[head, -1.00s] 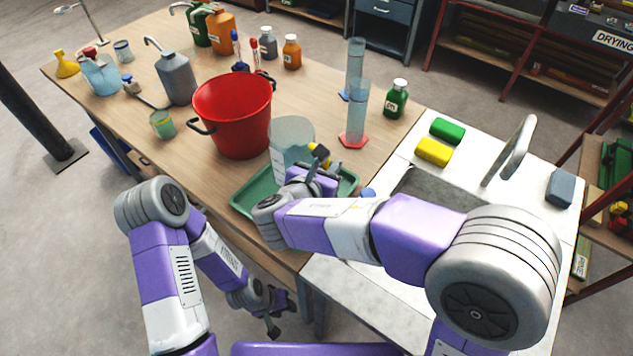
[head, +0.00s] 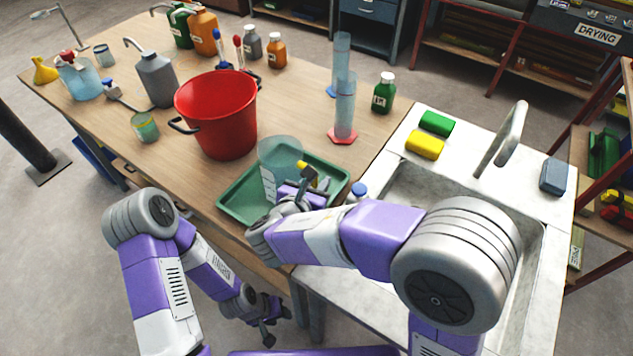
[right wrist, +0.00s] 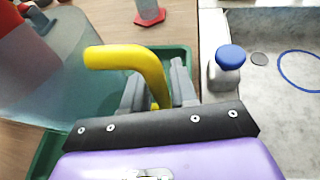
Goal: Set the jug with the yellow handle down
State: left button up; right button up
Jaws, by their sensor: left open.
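The clear jug (head: 278,165) is upright over the green tray (head: 238,203) at the table's front edge. I cannot tell whether its base touches the tray. Its yellow handle (head: 306,172) points toward my right gripper (head: 302,188). In the right wrist view, the jug (right wrist: 75,85) fills the left side and its yellow handle (right wrist: 130,60) runs down between the fingers of my right gripper (right wrist: 155,88), which is shut on it. My arm hides part of the tray. My left gripper (head: 268,322) is open and empty, low in front of the table.
A red bucket (head: 222,120) stands just behind the tray. A blue-capped bottle (right wrist: 226,70) stands close to the right of my right gripper. Measuring cylinders (head: 344,105) stand behind.

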jog(key=shift+o, duration=1.4)
jog(key=shift+r, duration=0.15)
jog(key=shift+s+a+r, duration=0.1)
jog(key=shift+s+r, duration=0.05)
jog(key=shift+r, duration=0.05)
jog(key=p+v, duration=0.3)
jog(key=v, duration=0.8)
jog(key=shift+s, duration=0.3)
jog(key=shift+a, duration=0.1)
